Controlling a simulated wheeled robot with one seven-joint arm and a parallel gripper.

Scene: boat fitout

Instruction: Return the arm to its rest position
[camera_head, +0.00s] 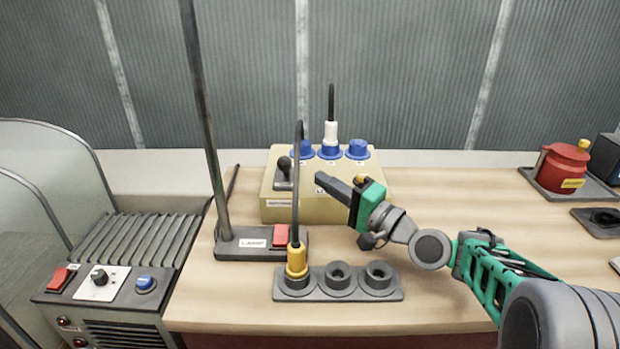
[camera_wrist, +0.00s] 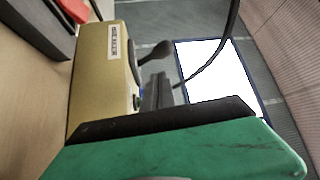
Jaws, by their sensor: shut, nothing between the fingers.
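My gripper (camera_head: 322,180) is shut and empty. In the head view it points up and left, in front of the tan socket box (camera_head: 282,208), and covers part of its front. I cannot tell whether they touch. My arm reaches in from the lower right. In the wrist view the shut fingers (camera_wrist: 158,90) show beside the tan box (camera_wrist: 90,85) and its dark lever (camera_wrist: 155,55). A white plug (camera_head: 331,133) with a black cable stands in the box's middle blue socket. A yellow plug (camera_head: 297,260) stands in the left hole of the grey holder (camera_head: 340,294).
A lamp base (camera_head: 240,246) with a red switch and a tall pole stands left of my gripper. A red pot (camera_head: 563,168) sits on a dark tray at the far right. A ribbed machine (camera_head: 130,245) is at left. The table right of the box is largely clear.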

